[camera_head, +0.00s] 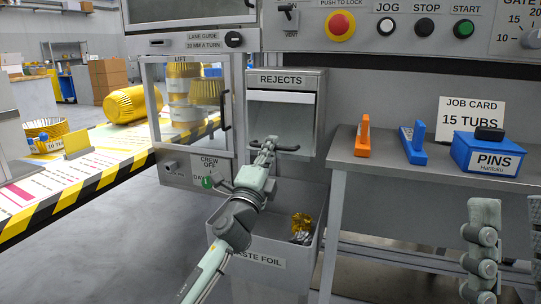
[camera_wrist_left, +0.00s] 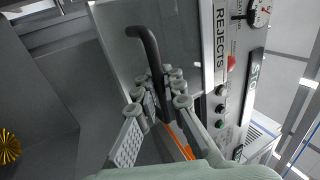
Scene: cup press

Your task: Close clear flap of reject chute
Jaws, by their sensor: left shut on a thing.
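The reject chute (camera_head: 287,80) is a grey box labelled REJECTS on the machine front. Its flap (camera_head: 280,122) shows as a pale panel below the label, with a black bar handle (camera_head: 287,148) at its lower edge. My left gripper (camera_head: 264,146) is shut on this handle. In the left wrist view the fingers (camera_wrist_left: 160,90) close around the black handle (camera_wrist_left: 147,45), beside the flap panel. The fingers hide part of the handle. My right gripper (camera_head: 511,215) is at the lower right edge, partly cut off, its fingers apart and empty.
A waste foil bin (camera_head: 258,262) with crumpled foil stands below the chute. A bench (camera_head: 440,172) to the right holds orange and blue tools and a blue PINS box (camera_head: 487,153). A glass lift door (camera_head: 190,105) and a striped conveyor (camera_head: 85,185) are to the left.

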